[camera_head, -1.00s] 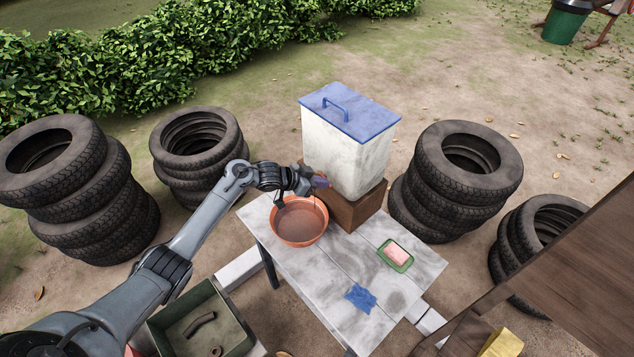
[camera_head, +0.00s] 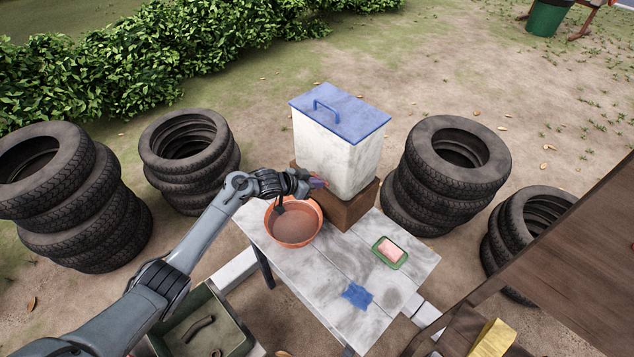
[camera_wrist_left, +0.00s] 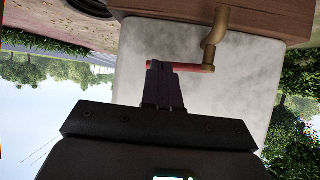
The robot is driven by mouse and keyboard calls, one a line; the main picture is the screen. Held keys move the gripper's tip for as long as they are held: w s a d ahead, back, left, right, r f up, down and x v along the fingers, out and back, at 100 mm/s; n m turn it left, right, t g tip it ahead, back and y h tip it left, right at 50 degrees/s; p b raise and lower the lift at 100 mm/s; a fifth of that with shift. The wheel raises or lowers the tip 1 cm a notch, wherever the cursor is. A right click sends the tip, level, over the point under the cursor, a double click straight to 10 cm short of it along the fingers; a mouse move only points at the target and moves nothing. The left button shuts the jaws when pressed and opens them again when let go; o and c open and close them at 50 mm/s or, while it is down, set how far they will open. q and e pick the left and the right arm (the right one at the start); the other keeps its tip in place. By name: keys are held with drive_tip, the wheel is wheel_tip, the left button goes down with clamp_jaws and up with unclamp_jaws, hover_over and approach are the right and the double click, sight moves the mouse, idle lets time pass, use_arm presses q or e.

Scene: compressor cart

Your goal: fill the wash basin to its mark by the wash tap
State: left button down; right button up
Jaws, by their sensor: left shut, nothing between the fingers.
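The orange wash basin (camera_head: 294,240) stands on the worn white table, below my left gripper. Its inside looks brown; I cannot make out a mark or the water level. The white water tank (camera_head: 330,150) with a blue lid stands on a wooden box behind it. In the wrist view, which is upside down, the tap has a brass spout (camera_wrist_left: 217,25) and a red lever (camera_wrist_left: 192,68). My left gripper (camera_head: 319,184) is shut and empty, its fingertips (camera_wrist_left: 160,66) at the lever's end, seemingly touching it. In the head view it mostly hides the tap. My right gripper is not in view.
The table (camera_head: 325,285) also holds a pink soap on a green dish (camera_head: 389,253) and a blue cloth (camera_head: 357,296). Tyre stacks (camera_head: 450,175) stand on both sides. A green bin (camera_head: 205,325) with parts sits at the lower left.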

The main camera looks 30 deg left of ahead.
use_arm(q)
drive_tip(key=d+p+v, duration=0.1)
drive_tip(key=p+v, duration=0.3)
drive_tip(key=v, duration=1)
drive_tip(key=s+d+f+g+h+p, duration=0.15)
drive_tip(key=s+d+f+p, duration=0.25)
drive_tip(key=s+d+f, duration=0.45)
drive_tip(key=s+d+r+n+p, duration=0.15)
drive_tip(key=s+d+p, duration=0.25)
drive_tip(key=s+d, duration=0.5)
drive_tip(key=s+a+r+n+g+y+p, duration=0.1)
drive_tip(key=s+r+g+y, duration=0.4)
drive_tip(key=s+r, duration=0.7)
drive_tip(key=shift+s+a+r+p, duration=0.25)
drive_tip(key=shift+s+r+p, duration=0.2)
drive_tip(key=shift+s, duration=0.7)
